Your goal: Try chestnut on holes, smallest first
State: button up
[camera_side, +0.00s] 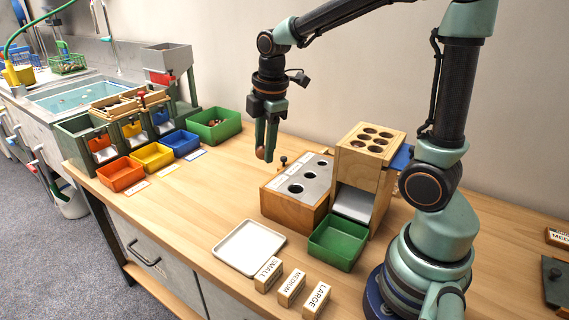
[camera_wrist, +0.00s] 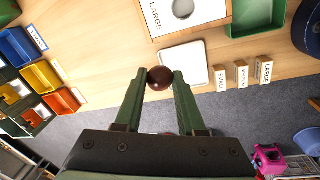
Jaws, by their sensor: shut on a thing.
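My gripper (camera_side: 266,152) is shut on a dark brown chestnut (camera_side: 260,153) and holds it in the air to the left of the hole block. In the wrist view the chestnut (camera_wrist: 160,78) sits between the two green fingertips. The hole block (camera_side: 283,205) is a wooden box with a grey metal top and several round holes of different sizes. In the wrist view part of its white-looking top (camera_wrist: 207,12) shows one hole and the word LARGE. Any chestnuts inside the block are hidden.
A white tray (camera_side: 224,253) and blocks marked SMALL (camera_side: 268,274), MEDIUM (camera_side: 291,287) and LARGE (camera_side: 316,300) stand in front. A green bin (camera_side: 338,243) sits below a wooden tower (camera_side: 374,145). Orange (camera_side: 121,174), yellow (camera_side: 152,156) and blue (camera_side: 181,144) bins stand left. The table's middle is clear.

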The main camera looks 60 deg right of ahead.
jog(key=s+d+f+m, duration=0.2)
jog(key=d, duration=0.8)
jog(key=s+d+f+m, duration=0.1)
jog(key=s+d+m, duration=0.15)
jog(key=d, duration=0.75)
jog(key=shift+h, duration=0.4)
jog(key=shift+d+f, duration=0.1)
jog(key=shift+f, duration=2.7)
jog(key=shift+f, duration=0.55)
jog(key=o, duration=1.2)
